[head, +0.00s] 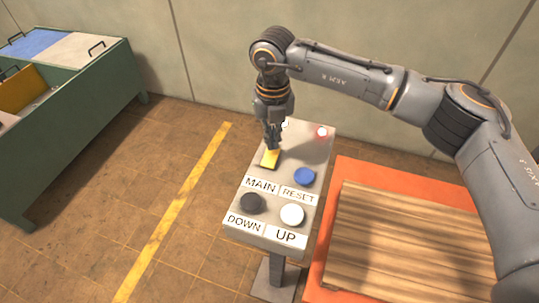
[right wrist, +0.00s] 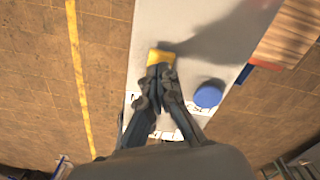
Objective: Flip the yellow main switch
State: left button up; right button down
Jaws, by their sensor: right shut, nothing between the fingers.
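The yellow main switch (head: 270,158) is on the upper left of a grey control panel (head: 246,171), above the MAIN label (head: 261,185). My right gripper (head: 272,147) is shut and empty, pointing down at the switch. In the right wrist view the fingertips (right wrist: 162,72) overlap the lower part of the yellow switch (right wrist: 160,55); I cannot tell whether they touch it. Part of the switch is hidden behind the fingers. My left gripper is not in view.
An orange platform with wooden boards (head: 390,240) stands at right. A green cabinet (head: 80,120) stands at left.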

aim_at(272, 152)
jog(key=shift+f+b, duration=1)
jog(key=shift+f, duration=0.2)
dwell(0.4)
jog(key=shift+s, duration=0.1)
jog(key=shift+r+p, duration=0.35)
jog(key=shift+r, duration=0.45)
jog(key=shift+r+p, duration=1)
jog(key=shift+r, duration=1.8)
